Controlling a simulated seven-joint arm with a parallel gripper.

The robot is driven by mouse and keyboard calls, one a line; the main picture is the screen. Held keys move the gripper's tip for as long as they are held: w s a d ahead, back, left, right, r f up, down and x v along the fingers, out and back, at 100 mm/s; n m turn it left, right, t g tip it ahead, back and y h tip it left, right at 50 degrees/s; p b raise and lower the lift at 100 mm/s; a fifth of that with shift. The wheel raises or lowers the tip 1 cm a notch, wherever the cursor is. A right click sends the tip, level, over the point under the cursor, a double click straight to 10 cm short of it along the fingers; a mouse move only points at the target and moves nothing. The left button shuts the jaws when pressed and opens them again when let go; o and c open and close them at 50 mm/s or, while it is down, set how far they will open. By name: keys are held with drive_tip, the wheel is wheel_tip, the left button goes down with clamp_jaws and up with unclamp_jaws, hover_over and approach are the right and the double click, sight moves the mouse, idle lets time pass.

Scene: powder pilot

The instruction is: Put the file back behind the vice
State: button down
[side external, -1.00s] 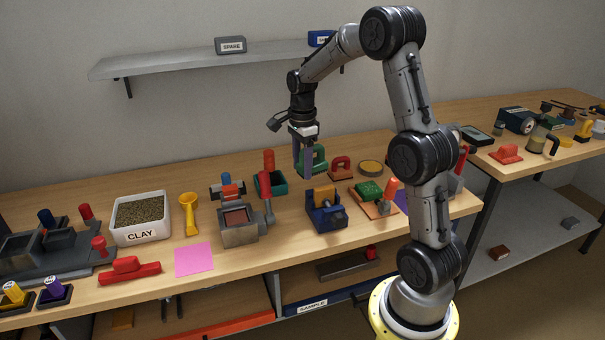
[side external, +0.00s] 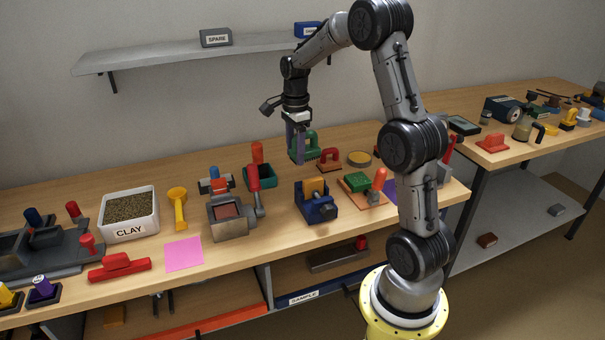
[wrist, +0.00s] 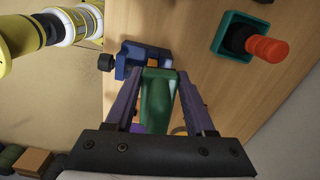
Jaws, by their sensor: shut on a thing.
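The blue vice (side external: 316,208), with an orange-yellow block in its jaws, stands on the bench; it also shows in the wrist view (wrist: 129,66). My gripper (side external: 301,158) is above the bench behind the vice, fingers pointing down. Its two purple-grey fingers (wrist: 158,85) are shut on a green handled tool (wrist: 157,105), which seems to be the file. The tool also shows beside the fingers in the side view (side external: 311,144). The fingers hide part of it there, and its lower end is hard to tell from the bench.
A teal holder (side external: 259,180) with a red-orange knob stands left of the gripper. A red handled tool (side external: 330,157) and a round yellow-topped tin (side external: 359,158) are to its right. A green block on an orange board (side external: 358,183) is right of the vice.

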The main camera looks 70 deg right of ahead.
drive_tip(key=shift+m, duration=0.6)
drive_tip(key=d+f, duration=0.1)
drive_tip(key=d, duration=0.1)
drive_tip(key=s+d+f, duration=0.1)
drive_tip(key=d+f, duration=0.1)
drive_tip(key=shift+d+f, duration=0.2)
drive_tip(key=shift+d, duration=0.05)
drive_tip(key=w+d+f, duration=0.4)
drive_tip(key=w+d, duration=0.2)
drive_tip(key=w, duration=0.1)
hover_over(288, 178)
drive_tip(key=f, duration=0.4)
drive_tip(key=shift+s+a+f, duration=0.2)
drive_tip(key=shift+s+f, duration=0.1)
drive_tip(key=shift+f, duration=0.05)
drive_tip(key=shift+w+d+f, duration=0.3)
drive_tip(key=shift+w+f, duration=0.05)
drive_tip(key=shift+f, duration=1.75)
drive_tip(key=shift+f, duration=0.1)
drive_tip(key=shift+c, duration=1.2)
unclamp_jaws()
